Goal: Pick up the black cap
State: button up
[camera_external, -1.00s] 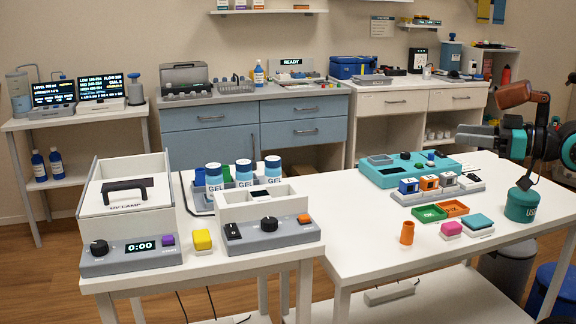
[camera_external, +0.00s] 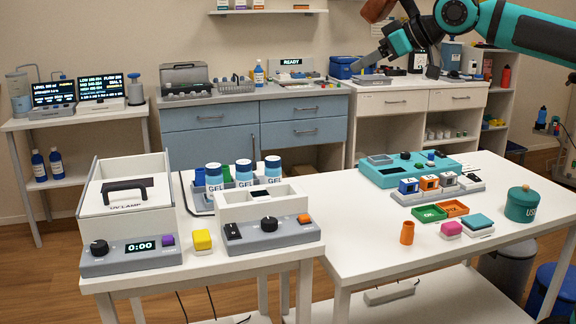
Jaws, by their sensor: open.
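My gripper (camera_external: 398,66) is open and empty in the external view. It hangs in the air in front of the back counter, well above the white table. One finger points left and the other points down. I cannot tell for sure which thing is the black cap. A small black piece (camera_external: 405,155) sits on the teal tray (camera_external: 378,178) on the right table.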

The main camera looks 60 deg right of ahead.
jog(key=w+d+f+g, duration=0.3)
jog(key=w, duration=0.7)
jog(key=w+d+f+g, duration=0.2)
jog(key=w+d+g, duration=0.1)
jog(key=w, duration=0.8)
jog(key=w+d+f+g, duration=0.3)
jog(key=w, duration=0.7)
jog(key=w+d+f+g, duration=0.3)
jog(key=w+f, duration=0.3)
jog(key=f, duration=0.2)
jog(key=shift+y, duration=0.3)
notch_tip(320, 180, down, 17)
jog(key=shift+d+r, duration=0.1)
jog(key=shift+d, duration=0.05)
jog(key=shift+c, duration=0.2)
jog(key=c, duration=1)
